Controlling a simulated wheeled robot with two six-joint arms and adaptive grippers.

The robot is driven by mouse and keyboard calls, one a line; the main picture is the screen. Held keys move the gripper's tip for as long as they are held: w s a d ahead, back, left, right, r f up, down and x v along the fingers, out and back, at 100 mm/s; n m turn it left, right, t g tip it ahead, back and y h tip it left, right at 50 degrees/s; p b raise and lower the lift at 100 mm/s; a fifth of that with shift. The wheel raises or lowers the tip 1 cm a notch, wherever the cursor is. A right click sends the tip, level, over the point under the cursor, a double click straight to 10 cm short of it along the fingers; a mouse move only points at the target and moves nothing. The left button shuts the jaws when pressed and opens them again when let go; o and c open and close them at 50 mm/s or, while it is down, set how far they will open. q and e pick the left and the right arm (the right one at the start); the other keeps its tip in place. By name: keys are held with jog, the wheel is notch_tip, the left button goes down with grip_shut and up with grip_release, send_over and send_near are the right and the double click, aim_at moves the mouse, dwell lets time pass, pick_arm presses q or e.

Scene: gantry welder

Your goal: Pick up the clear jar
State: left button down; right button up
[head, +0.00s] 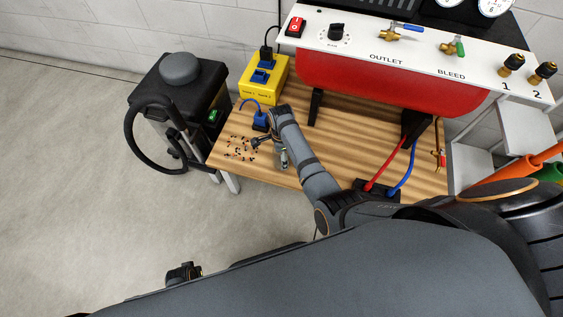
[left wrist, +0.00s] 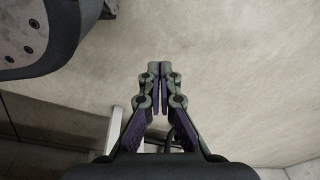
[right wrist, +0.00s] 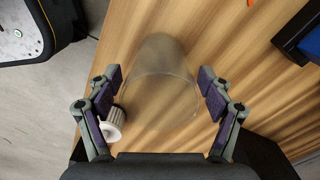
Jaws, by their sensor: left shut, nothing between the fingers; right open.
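The clear jar (right wrist: 158,60) is a see-through, faintly tinted vessel on the wooden table in the right wrist view. My right gripper (right wrist: 161,78) is open, with one finger on each side of the jar and a gap to it on both sides. In the head view the right gripper (head: 271,146) is over the table's left end, and I cannot make out the jar clearly there. My left gripper (left wrist: 159,70) is shut and empty above bare floor, away from the table.
A white and black ribbed piece (right wrist: 112,125) is close by the right gripper's left finger. Small scattered bits (head: 240,149) lie on the table (head: 340,150). A yellow box (head: 262,88) with a blue plug (head: 261,121) stands behind. A black machine (head: 180,95) stands left of the table.

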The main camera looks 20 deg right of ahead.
jog(key=shift+f+b, duration=0.4)
jog(key=shift+f, duration=0.25)
jog(key=c, duration=1.3)
pick_arm(q)
jog(key=w+r, duration=0.1)
jog(key=w+d+r, duration=0.1)
jog(key=shift+w+r, duration=0.35)
jog(key=shift+r, duration=0.1)
pick_arm(e)
jog(key=shift+r, duration=0.1)
